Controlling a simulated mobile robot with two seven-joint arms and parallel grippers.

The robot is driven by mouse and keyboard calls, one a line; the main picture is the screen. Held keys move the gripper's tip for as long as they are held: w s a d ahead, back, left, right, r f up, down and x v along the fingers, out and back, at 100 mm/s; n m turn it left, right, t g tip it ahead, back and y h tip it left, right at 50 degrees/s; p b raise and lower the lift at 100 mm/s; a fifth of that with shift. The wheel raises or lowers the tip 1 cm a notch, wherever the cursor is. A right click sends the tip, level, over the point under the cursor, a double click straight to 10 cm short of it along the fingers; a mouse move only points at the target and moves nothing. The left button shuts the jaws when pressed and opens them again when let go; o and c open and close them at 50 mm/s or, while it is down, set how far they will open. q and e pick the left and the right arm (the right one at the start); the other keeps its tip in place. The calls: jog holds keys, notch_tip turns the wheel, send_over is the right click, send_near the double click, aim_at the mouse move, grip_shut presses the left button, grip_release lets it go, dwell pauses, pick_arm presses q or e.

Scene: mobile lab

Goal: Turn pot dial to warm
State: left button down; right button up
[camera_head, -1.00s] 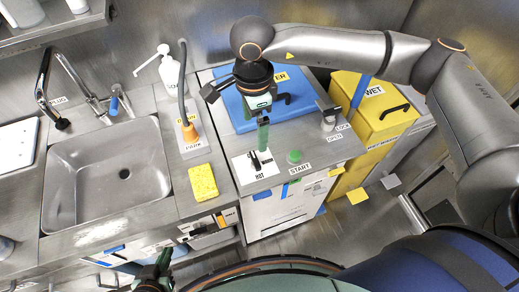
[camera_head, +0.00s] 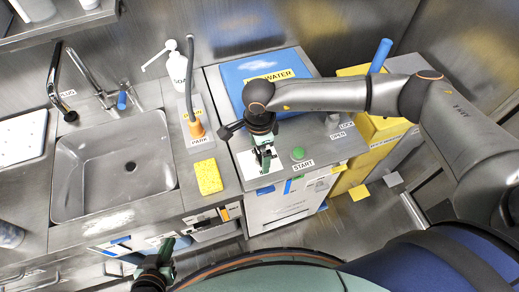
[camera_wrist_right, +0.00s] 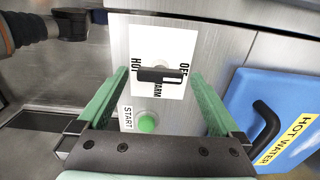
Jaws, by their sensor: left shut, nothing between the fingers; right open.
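The pot dial (camera_wrist_right: 160,75) is a black bar handle on a white plate (camera_wrist_right: 195,40) in the right wrist view. HOT is printed at its left, OFF at its right and WARM below it. The bar lies roughly across, between HOT and OFF; I cannot tell which end is the pointer. My right gripper (camera_wrist_right: 153,72) is open, its green fingers to the left and right of the dial, not closed on it. In the head view my right gripper (camera_head: 265,160) is over the plate and hides the dial. My left gripper (camera_head: 165,250) is shut and empty at the bottom, away from the dial.
A green START button (camera_head: 298,153) is beside the plate. The blue HOT WATER lid (camera_head: 240,72) lies behind my right gripper. A yellow sponge (camera_head: 208,177), the sink (camera_head: 105,180) and a hose nozzle (camera_head: 196,130) are to the left. A yellow bin (camera_head: 375,135) stands at right.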

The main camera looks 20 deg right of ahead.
jog(key=shift+c, duration=0.4)
jog(key=c, duration=1.2)
jog(key=shift+c, duration=0.2)
jog(key=m+b, duration=0.2)
jog(key=m, duration=0.1)
jog(key=shift+f+m, duration=0.1)
jog(key=shift+m, duration=0.3)
jog(key=m+b, duration=0.2)
jog(key=m, duration=0.3)
jog(key=shift+m, duration=0.3)
jog(key=m+b, duration=0.1)
jog(key=m, duration=0.3)
jog(key=shift+b, duration=0.3)
jog(key=shift+m+b, duration=0.35)
jog(key=shift+m, duration=1.75)
